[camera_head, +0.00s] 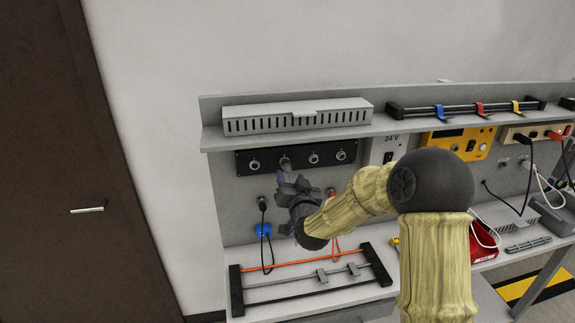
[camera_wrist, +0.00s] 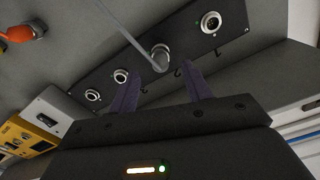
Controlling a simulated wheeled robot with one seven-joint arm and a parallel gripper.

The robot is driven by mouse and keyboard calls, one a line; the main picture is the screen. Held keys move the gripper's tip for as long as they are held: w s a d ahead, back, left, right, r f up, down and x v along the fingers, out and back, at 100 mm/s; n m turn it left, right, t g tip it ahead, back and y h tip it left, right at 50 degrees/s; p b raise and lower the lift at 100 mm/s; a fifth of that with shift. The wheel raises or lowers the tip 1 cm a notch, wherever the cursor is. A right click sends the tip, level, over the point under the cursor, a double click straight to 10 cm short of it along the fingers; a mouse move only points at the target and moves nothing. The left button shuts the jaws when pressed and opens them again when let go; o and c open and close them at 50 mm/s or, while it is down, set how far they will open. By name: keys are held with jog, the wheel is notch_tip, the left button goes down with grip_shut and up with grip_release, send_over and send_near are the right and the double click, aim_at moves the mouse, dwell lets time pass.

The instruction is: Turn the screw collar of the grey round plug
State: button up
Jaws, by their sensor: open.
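The grey round plug (camera_wrist: 160,58) sits in one socket of the black socket panel (camera_wrist: 180,42), with a grey cable running from it to the top of the wrist view. In the head view the plug (camera_head: 285,163) is second from the left on the panel (camera_head: 297,150), just above my gripper (camera_head: 291,182). My gripper (camera_wrist: 160,84) is open and empty. Its two purple fingers point toward the panel, one on each side of the plug in the picture. They look apart from the plug; the depth gap is hard to judge. The turn of the collar cannot be told.
Bare round sockets (camera_wrist: 120,75) flank the plug. A blue connector (camera_head: 263,230) with a black cable and an orange plug (camera_wrist: 20,33) are on the back wall nearby. A rack of rods (camera_head: 310,268) lies on the bench below; a shelf (camera_head: 300,133) overhangs the panel.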

aim_at(289, 173)
jog(key=p+x, duration=0.1)
jog(key=x, duration=0.4)
jog(key=shift+w+a+p, duration=0.1)
jog(key=shift+w+p, duration=0.1)
jog(key=shift+p, duration=0.2)
jog(key=c, duration=1)
